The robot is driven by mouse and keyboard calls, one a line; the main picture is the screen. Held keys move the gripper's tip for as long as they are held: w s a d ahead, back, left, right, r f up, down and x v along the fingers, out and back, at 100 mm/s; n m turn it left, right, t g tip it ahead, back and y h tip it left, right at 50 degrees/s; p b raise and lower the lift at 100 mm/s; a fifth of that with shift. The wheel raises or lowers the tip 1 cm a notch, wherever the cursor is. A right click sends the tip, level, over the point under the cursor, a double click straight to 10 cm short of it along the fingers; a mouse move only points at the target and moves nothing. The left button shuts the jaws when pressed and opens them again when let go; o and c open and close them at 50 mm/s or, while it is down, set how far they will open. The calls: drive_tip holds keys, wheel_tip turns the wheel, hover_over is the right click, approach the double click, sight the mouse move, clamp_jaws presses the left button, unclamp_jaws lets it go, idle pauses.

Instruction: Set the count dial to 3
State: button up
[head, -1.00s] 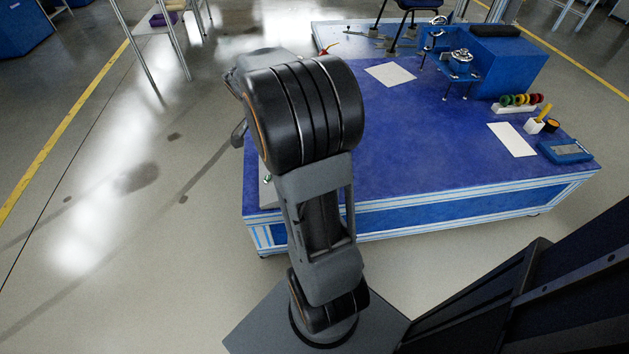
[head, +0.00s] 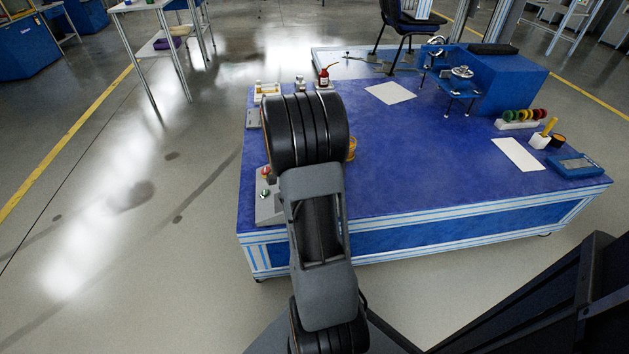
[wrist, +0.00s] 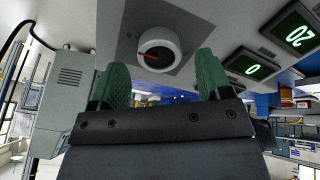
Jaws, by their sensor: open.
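The count dial (wrist: 158,52) is a round pale knob with a red pointer line, on a dark square plate of a grey panel in the wrist view. The pointer lies toward the left of the picture. Two displays with green digits sit to the right: the nearer display (wrist: 255,65) reads 0, the other (wrist: 298,36) appears to read 20, turned over.
The blue workbench (head: 420,180) fills the middle of the head view. A grey box with red and green buttons (head: 267,212) stands at its left edge. A red bottle (head: 324,77) stands behind my arm. A blue device (head: 573,166) lies at the right. The bench centre is mostly clear.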

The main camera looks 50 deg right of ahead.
drive_tip(key=shift+x, duration=0.95)
drive_tip(key=c, duration=0.9)
